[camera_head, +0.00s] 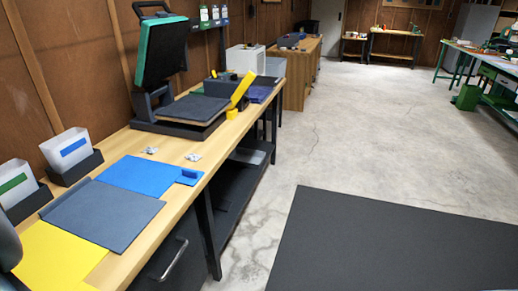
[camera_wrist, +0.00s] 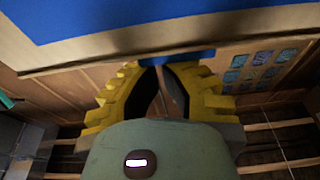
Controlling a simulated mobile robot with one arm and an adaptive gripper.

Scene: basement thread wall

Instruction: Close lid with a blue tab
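In the head view a flat blue panel (camera_head: 138,174) lies on the workbench, with a small raised blue tab (camera_head: 188,177) at its right end, near the bench's front edge. My gripper (camera_wrist: 162,72) has yellow stepped fingers, apart with a gap between them. In the wrist view a blue tab-like strip (camera_wrist: 178,57) lies across the fingertips; I cannot tell whether they touch it. A large blue surface (camera_wrist: 130,18) with a pale border fills the top of that view.
The workbench (camera_head: 128,268) also carries a dark grey panel (camera_head: 105,212), a yellow panel (camera_head: 52,256), two labelled bins (camera_head: 67,150) and an open press (camera_head: 160,52). A black mat (camera_head: 390,245) covers floor at right; the concrete aisle is clear.

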